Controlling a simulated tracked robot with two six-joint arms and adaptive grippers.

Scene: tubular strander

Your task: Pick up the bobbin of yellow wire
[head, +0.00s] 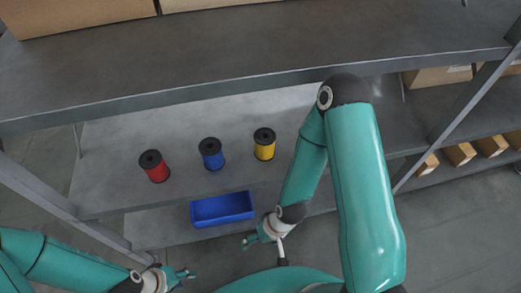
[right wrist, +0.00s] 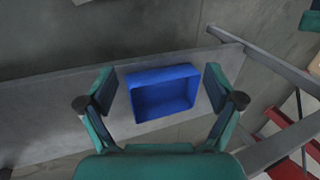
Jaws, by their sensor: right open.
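The bobbin of yellow wire (head: 264,146) stands upright on the middle shelf, with black flanges. It is the rightmost of three bobbins. My right gripper (head: 248,241) is below and in front of that shelf, near the blue bin, apart from the yellow bobbin. In the right wrist view its fingers (right wrist: 160,100) are spread wide with nothing held, and the yellow bobbin does not show there. My left gripper (head: 187,274) is at the lower left in the head view, well away from the bobbins. Its fingers are too small to judge.
A blue bobbin (head: 211,154) and a red bobbin (head: 154,166) stand left of the yellow one. A blue bin (head: 221,209) sits on the lower shelf (head: 158,229). The middle shelf (head: 110,144) is otherwise mostly bare.

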